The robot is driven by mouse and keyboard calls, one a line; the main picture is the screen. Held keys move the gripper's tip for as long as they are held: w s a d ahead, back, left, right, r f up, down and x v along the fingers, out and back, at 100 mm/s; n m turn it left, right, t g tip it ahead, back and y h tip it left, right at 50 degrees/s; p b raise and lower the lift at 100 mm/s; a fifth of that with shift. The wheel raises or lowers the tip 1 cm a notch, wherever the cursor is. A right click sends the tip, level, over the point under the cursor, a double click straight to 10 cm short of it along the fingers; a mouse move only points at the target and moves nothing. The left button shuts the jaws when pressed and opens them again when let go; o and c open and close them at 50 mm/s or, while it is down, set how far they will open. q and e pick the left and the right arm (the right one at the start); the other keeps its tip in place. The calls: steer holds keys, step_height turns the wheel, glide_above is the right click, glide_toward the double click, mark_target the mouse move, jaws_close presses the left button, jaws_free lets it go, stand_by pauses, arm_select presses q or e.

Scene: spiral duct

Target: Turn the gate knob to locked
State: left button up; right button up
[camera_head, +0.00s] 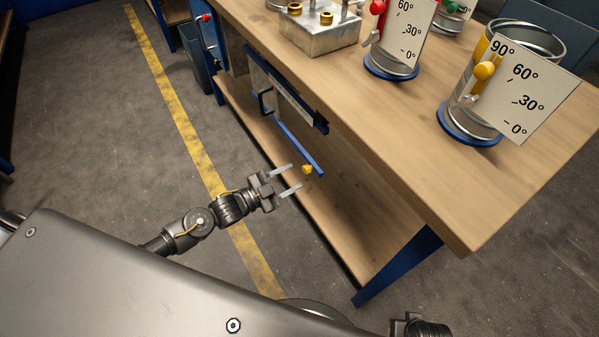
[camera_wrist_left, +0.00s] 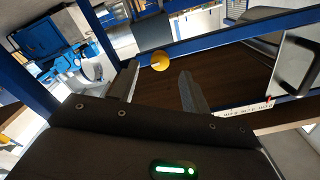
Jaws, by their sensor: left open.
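The gate knob is a small yellow knob (camera_head: 307,169) at the lower end of a blue bar (camera_head: 299,147) under the front of the workbench. In the left wrist view the yellow knob (camera_wrist_left: 160,61) shows as a round face with a small dark mark, between and beyond the fingertips. My left gripper (camera_head: 296,177) is open and empty, its two fingers pointing at the knob with a small gap. I cannot tell the knob's setting. A dark part of my right arm (camera_head: 420,326) shows at the bottom edge; its jaws are not visible.
The wooden benchtop (camera_head: 350,110) overhangs the knob, with a lower shelf (camera_head: 325,225) below. A black handle (camera_head: 265,102) sits up-left of the knob. Duct cans with yellow (camera_head: 484,70) and red (camera_head: 377,7) levers stand on top. A blue bench leg (camera_head: 400,265) is at lower right.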

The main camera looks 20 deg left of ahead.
arm_select(q)
steer(key=v, duration=0.6)
steer(key=shift+s, duration=0.2)
steer(key=shift+a, duration=0.1)
